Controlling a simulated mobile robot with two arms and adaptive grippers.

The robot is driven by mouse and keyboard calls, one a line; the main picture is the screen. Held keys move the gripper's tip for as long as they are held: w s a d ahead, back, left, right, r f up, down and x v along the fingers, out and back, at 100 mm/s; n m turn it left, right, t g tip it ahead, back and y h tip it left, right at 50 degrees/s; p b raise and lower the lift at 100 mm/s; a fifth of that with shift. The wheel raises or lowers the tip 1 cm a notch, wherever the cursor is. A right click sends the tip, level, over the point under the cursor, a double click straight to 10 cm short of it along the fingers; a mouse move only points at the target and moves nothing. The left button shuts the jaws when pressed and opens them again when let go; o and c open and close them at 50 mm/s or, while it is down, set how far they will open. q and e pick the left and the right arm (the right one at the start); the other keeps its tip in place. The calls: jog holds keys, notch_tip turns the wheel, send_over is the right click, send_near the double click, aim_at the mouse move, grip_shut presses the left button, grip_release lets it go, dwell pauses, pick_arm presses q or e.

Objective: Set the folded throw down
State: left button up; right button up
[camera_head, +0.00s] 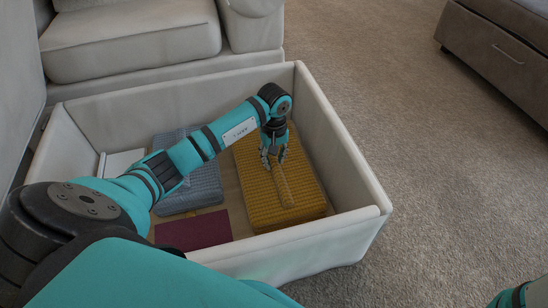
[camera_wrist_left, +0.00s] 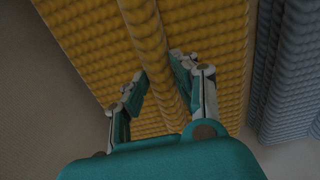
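The folded throw (camera_head: 262,203) is a thick mustard-yellow knitted bundle with a raised roll along its top. It lies in the right part of the open, pale upholstered drawer (camera_head: 352,160). My left gripper (camera_head: 274,160) points down over it, and its fingers hide part of the roll. Whether the throw's underside bears fully on the drawer floor is hidden. My right gripper is out of view.
A grey-blue knitted bundle (camera_head: 202,188) lies left of the throw, with a maroon flat item (camera_head: 194,231) in front and a white item (camera_head: 122,162) at the left. A pale sofa (camera_head: 130,40) stands behind. A brown ottoman (camera_head: 500,50) is at the upper right; the carpet between is clear.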

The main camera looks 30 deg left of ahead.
pick_arm(q)
jog(key=o, duration=0.4)
jog(key=shift+c, duration=0.2)
jog(key=shift+r, duration=0.1)
